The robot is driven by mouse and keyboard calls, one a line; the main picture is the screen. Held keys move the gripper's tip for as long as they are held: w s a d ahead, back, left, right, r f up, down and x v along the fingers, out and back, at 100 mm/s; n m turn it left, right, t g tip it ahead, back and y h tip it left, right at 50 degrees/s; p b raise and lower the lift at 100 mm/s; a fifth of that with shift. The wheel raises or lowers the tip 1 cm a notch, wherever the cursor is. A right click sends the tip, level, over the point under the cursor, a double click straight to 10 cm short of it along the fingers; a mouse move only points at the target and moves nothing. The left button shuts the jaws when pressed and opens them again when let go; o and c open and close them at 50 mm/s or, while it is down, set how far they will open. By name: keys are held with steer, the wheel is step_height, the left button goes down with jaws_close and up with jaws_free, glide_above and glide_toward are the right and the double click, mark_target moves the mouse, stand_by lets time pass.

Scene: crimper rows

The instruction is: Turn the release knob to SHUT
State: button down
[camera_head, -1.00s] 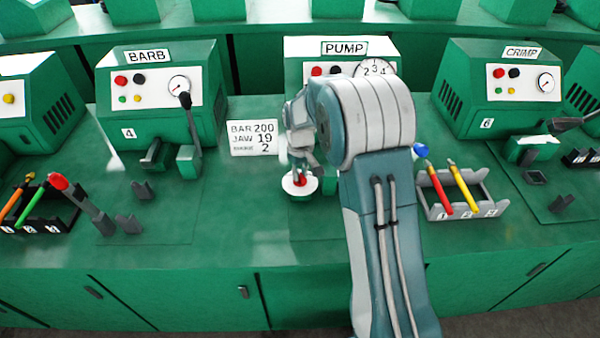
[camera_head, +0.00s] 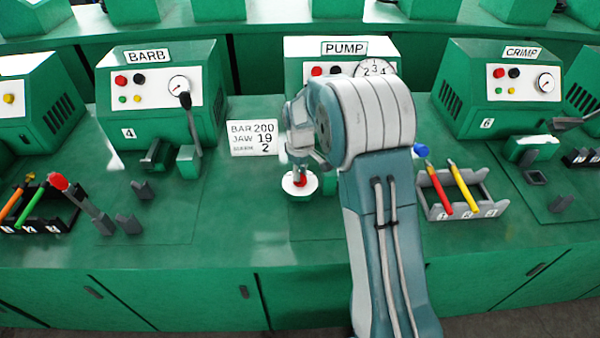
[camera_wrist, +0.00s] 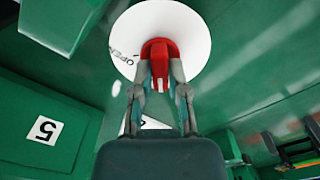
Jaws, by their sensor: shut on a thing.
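The red release knob (camera_wrist: 160,52) sits at the centre of a round white dial plate (camera_wrist: 195,30) in the wrist view. The word OPEN shows on the plate to the left of the knob; no other label is readable there. My gripper (camera_wrist: 158,82) is shut on the knob, one finger on each side of its red grip. In the head view the knob (camera_head: 300,181) and its white plate (camera_head: 290,189) show at the front of the PUMP station, below my gripper (camera_head: 299,168). My arm hides much of that station.
The PUMP machine (camera_head: 295,52) stands behind my arm, partly hidden. A card (camera_head: 253,139) reads BAR 200, JAW 19. A grey tray (camera_head: 490,205) with red and yellow tools is to the right. The BARB machine (camera_head: 160,95) is left, the CRIMP machine (camera_head: 500,90) right.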

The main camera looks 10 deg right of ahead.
steer(key=shift+w, duration=0.1)
steer(key=c, duration=0.6)
jaws_free()
steer(key=shift+c, duration=0.2)
step_height(320, 180, up, 12)
steer(key=shift+a, duration=0.1)
steer(key=s+r+m+t, duration=0.1)
steer(key=s+r+m, duration=0.1)
steer(key=s+r, duration=0.5)
steer(key=s+r+m+t, duration=0.2)
steer(key=s+m+t, duration=0.2)
steer(key=s, duration=2)
steer(key=shift+s+r+m+t, duration=0.2)
steer(key=shift+r+m+t, duration=0.1)
steer(key=shift+m, duration=0.2)
